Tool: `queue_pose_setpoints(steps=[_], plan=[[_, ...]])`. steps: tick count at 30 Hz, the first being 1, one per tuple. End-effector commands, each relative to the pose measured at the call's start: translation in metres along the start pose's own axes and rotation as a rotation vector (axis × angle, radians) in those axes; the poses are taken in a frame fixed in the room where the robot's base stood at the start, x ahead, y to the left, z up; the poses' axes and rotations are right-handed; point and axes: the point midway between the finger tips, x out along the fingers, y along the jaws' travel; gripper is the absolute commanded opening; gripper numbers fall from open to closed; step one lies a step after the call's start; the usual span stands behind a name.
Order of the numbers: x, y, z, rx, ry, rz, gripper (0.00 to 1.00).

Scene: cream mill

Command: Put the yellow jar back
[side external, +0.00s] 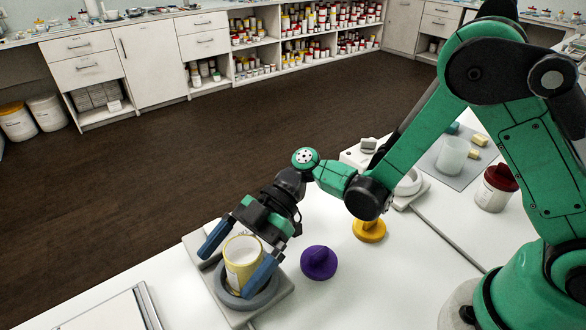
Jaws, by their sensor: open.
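The yellow jar (238,262) has no lid on and shows white inside. It stands, slightly tilted in the picture, in the round dark grey ring (243,299) of a light grey base (205,262) on the white table. My gripper (239,261) is open, with one blue finger on each side of the jar. I cannot tell whether either finger touches it. My gripper's wrist hides part of the base behind the jar.
A purple lid-like piece (319,263) and a yellow one (369,230) lie right of the base. A white device (408,186), a red-lidded jar (495,188) and a clear beaker (452,155) on a grey mat (432,165) stand farther back. A flat tray (110,312) is front left.

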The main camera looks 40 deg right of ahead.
Motion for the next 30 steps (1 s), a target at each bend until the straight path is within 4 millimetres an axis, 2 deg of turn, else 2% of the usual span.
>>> queue_pose_setpoints(steps=[4,12,17,20,23,30], plan=[[-0.001,0.001,0.003,0.001,0.0,0.001,0.99],[-0.043,0.001,0.003,0.001,0.0,0.005,0.99],[-0.057,0.001,0.001,0.035,-0.024,0.018,0.99],[-0.067,0.003,-0.002,0.138,-0.092,0.071,0.99],[-0.083,0.003,-0.005,0.323,-0.205,0.186,0.99],[-0.142,-0.016,-0.001,0.785,-0.429,0.651,0.99]])
